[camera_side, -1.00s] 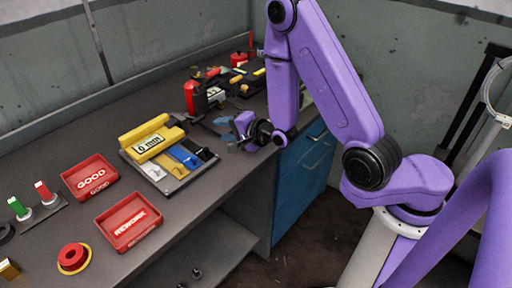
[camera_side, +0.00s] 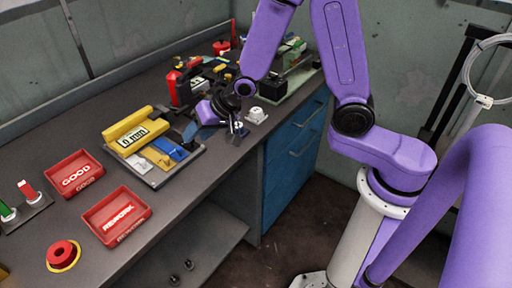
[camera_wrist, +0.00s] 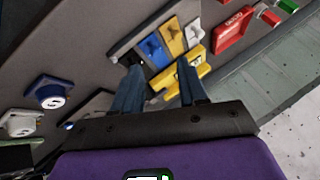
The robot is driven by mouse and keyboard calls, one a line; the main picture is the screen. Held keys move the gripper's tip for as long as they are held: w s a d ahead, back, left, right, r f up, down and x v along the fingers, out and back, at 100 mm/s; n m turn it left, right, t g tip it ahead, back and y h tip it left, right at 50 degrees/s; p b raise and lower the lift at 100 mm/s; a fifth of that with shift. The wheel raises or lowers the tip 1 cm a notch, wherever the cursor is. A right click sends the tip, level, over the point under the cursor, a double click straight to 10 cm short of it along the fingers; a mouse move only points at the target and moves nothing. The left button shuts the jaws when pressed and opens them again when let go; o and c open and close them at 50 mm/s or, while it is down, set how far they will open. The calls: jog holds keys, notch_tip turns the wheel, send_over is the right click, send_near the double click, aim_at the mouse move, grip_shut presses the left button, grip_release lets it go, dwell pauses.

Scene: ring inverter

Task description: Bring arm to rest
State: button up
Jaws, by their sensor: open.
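The tray (camera_side: 188,168) holds white, yellow and blue pieces and stands by a yellow gauge block (camera_side: 138,136) with a "0 mm" type display. The wrist view also shows a black piece (camera_wrist: 130,58) near the left finger, beside the blue piece (camera_wrist: 153,50). I cannot tell whether the finger touches it.
Red GOOD (camera_side: 76,176) and REWORK (camera_side: 117,215) bins stand at the left. A red button (camera_side: 62,254) is near the front edge. A white knob-like part (camera_side: 257,115) sits close right of my gripper. Red and black equipment (camera_side: 180,84) stands behind it.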

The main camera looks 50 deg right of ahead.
jog(key=s+d+r+n+g+h, duration=0.1)
jog(key=s+d+r+n+g, duration=0.1)
jog(key=s+n, duration=0.3)
jog(key=s+d+r+n+g+h, duration=0.1)
jog(key=s+d+r+n+g, duration=0.1)
jog(key=s, duration=1.2)
jog(key=s+d+r+n+g+h, duration=0.1)
jog(key=s+d+r+n+g, duration=0.1)
jog(key=s+d+n, duration=0.3)
jog(key=s+r+n, duration=0.1)
jog(key=s+n, duration=0.3)
jog(key=shift+s+r+g, duration=0.25)
jog(key=shift+r+g, duration=0.05)
jog(key=shift+g, duration=0.1)
jog(key=shift+d, duration=0.1)
